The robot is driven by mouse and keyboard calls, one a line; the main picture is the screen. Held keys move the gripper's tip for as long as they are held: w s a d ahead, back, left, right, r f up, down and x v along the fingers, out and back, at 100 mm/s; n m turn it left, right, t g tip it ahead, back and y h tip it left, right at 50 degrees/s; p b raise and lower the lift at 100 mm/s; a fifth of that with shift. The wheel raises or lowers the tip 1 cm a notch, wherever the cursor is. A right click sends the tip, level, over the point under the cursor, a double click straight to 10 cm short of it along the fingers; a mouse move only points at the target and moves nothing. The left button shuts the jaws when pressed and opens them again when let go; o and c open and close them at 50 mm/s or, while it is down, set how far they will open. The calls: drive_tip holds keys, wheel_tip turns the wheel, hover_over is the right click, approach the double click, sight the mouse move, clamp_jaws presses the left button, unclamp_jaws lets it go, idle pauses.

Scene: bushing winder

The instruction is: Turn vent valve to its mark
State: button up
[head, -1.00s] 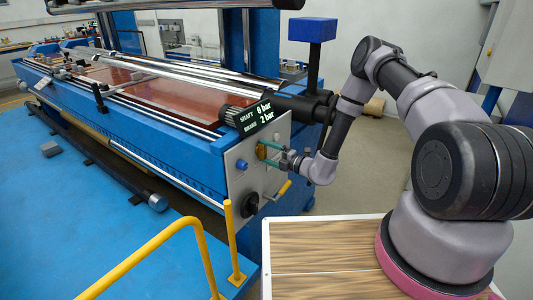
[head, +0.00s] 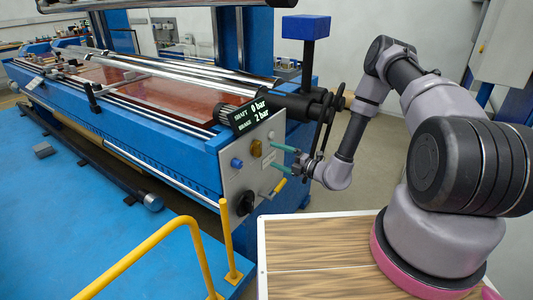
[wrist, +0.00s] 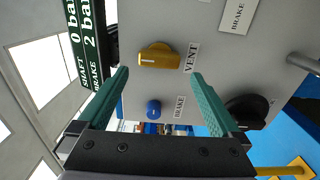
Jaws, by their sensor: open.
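The vent valve is a yellow knob (wrist: 158,56) on the grey panel (wrist: 215,50), beside a VENT label (wrist: 192,57). In the wrist view its bar lies roughly across the picture, with a thin pale line on its face. I cannot make out a separate mark on the panel. The knob also shows in the head view (head: 256,148), uncovered. My gripper (wrist: 160,73) is open, with its teal fingers apart and nothing between them. In the head view my gripper (head: 275,157) stands off the panel, to the right of the knob, not touching it.
A blue knob (wrist: 154,109) with a BRAKE label sits near the valve. A black knob (head: 245,203) and a yellow-tipped lever (head: 280,186) are lower on the panel. A display (head: 250,115) reads shaft 0 bar, brake 2 bar. A yellow railing (head: 165,240) stands in front.

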drive_tip(key=shift+v, duration=1.95)
drive_tip(key=shift+r, duration=0.1)
